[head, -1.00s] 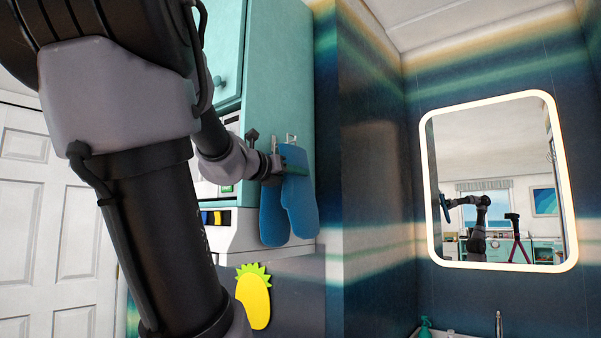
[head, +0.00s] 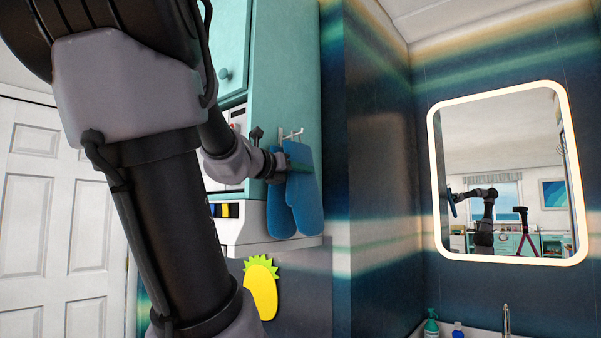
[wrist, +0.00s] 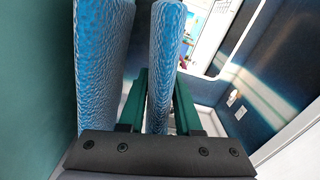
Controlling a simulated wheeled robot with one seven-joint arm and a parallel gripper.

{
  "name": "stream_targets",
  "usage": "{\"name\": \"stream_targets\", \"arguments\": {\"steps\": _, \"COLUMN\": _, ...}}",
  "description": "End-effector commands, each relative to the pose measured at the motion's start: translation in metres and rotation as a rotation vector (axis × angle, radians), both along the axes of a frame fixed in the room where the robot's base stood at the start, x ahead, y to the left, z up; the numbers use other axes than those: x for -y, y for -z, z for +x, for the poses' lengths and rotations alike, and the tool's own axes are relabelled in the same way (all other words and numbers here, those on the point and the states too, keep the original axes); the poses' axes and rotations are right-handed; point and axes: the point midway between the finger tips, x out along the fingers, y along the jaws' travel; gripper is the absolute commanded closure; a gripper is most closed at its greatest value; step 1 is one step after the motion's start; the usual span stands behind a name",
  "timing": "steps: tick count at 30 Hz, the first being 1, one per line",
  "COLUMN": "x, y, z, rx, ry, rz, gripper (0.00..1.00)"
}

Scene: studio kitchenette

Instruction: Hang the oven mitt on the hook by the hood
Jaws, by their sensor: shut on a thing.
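The blue oven mitt (head: 307,205) hangs upright from my gripper (head: 288,169), against or close to the side of the teal cabinet. My gripper is shut on its upper part. In the wrist view, the green fingers (wrist: 161,85) sit on either side of one blue part of the mitt (wrist: 164,50), and another blue part lies left of them. The metal hook (head: 292,134) is on the cabinet side just above the mitt's top. Whether the mitt touches the hook cannot be told; its loop is not clear.
The teal cabinet (head: 285,70) stands above a white appliance (head: 235,229). A yellow pineapple shape (head: 262,290) is on the dark surface below. A lit mirror (head: 510,175) and a tap (head: 506,318) with bottles are at right. A white door (head: 60,230) is at left.

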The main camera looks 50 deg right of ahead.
Motion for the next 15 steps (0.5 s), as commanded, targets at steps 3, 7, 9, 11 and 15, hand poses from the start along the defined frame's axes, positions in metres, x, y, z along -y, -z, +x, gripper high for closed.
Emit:
{"name": "stream_targets", "arguments": {"steps": 3, "x": -0.0001, "y": -0.0002, "z": 0.0, "rx": 0.0, "ry": 0.0, "rz": 0.0, "gripper": 0.32}}
{"name": "stream_targets", "arguments": {"steps": 7, "x": -0.0001, "y": -0.0002, "z": 0.0, "rx": 0.0, "ry": 0.0, "rz": 0.0, "gripper": 0.32}}
{"name": "stream_targets", "arguments": {"steps": 9, "x": -0.0001, "y": -0.0002, "z": 0.0, "rx": 0.0, "ry": 0.0, "rz": 0.0, "gripper": 0.32}}
{"name": "stream_targets", "arguments": {"steps": 11, "x": -0.0001, "y": -0.0002, "z": 0.0, "rx": 0.0, "ry": 0.0, "rz": 0.0, "gripper": 0.32}}
{"name": "stream_targets", "arguments": {"steps": 15, "x": -0.0039, "y": -0.0005, "z": 0.0001, "rx": 0.001, "ry": 0.0, "rz": -0.001, "gripper": 0.32}}
